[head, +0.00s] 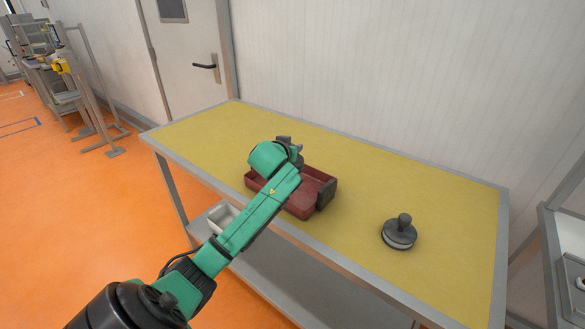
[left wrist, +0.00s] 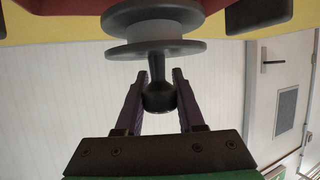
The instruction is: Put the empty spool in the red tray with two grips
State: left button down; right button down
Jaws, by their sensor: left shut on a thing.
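My left gripper (left wrist: 160,82) is shut on the black knob of a grey spool (left wrist: 155,48), which has two round flanges and a bare core. The spool hangs off the knob side, in front of the red tray (left wrist: 80,5) in the left wrist view. In the head view the red tray (head: 300,210) stands on the table, with my left arm across it. The held spool and the fingertips are hidden there, so I cannot tell whether the spool touches the tray. A second spool-like piece (head: 399,234), dark with a knob and a pale band, stands upright right of the tray.
The yellow table (head: 440,200) has free room around the second piece and at the back. The tray has dark end handles (head: 326,194). A pale bin (head: 222,217) sits on the shelf below. A wall and door (head: 190,60) stand behind the table.

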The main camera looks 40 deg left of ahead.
pick_arm(q)
notch_tip(320, 180, down, 8)
jog(key=shift+w+r, duration=0.1)
jog(key=shift+r, duration=0.1)
jog(key=shift+w+f, duration=0.1)
jog(key=shift+f, duration=0.05)
jog(key=c, duration=0.5)
grip_release()
jog(key=v, duration=1.2)
jog(key=shift+a+r+b, duration=0.1)
jog(key=shift+r+b, duration=0.1)
jog(key=shift+b, duration=0.1)
